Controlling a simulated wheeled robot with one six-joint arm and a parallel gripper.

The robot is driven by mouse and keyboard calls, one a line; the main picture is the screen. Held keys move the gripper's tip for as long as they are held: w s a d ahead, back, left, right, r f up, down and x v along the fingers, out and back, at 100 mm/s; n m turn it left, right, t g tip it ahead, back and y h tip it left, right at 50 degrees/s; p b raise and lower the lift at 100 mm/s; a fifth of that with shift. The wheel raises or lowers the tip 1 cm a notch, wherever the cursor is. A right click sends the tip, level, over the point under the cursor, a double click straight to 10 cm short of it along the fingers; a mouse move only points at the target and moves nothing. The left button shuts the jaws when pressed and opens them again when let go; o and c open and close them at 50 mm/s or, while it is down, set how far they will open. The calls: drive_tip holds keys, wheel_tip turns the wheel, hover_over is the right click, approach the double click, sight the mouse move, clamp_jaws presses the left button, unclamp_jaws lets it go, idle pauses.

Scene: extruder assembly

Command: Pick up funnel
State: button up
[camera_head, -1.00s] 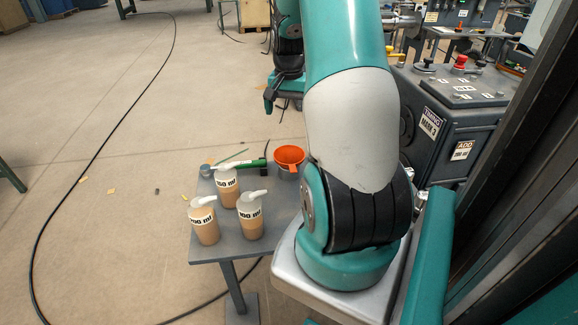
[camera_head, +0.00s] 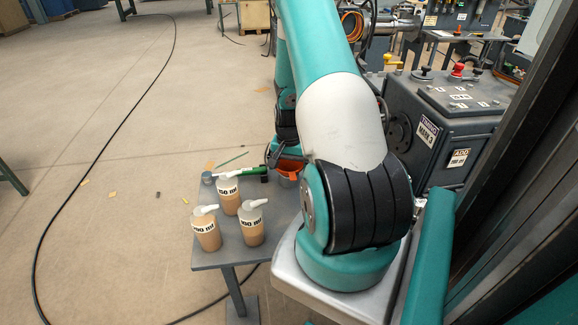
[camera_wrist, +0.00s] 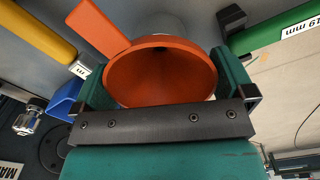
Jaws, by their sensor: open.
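The orange funnel (camera_wrist: 160,75) fills the middle of the wrist view, its wide mouth facing the camera and its flat orange tab at the upper left. My gripper (camera_wrist: 170,85) is open, with one teal finger on each side of the funnel. I cannot tell whether the fingers touch it. In the head view the funnel (camera_head: 290,167) is at the back right of the small grey table, partly hidden by my gripper (camera_head: 279,153).
Several labelled bottles with white tops, one of them here (camera_head: 251,223), stand on the grey table (camera_head: 216,258). A green-handled tool (camera_head: 245,171) lies behind them. A dark machine (camera_head: 440,125) stands to the right. A yellow cylinder (camera_wrist: 35,35) shows in the wrist view.

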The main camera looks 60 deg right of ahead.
drive_tip(key=shift+f, duration=0.65)
drive_tip(key=c, duration=0.5)
drive_tip(key=shift+c, duration=0.2)
drive_tip(key=shift+r, duration=0.15)
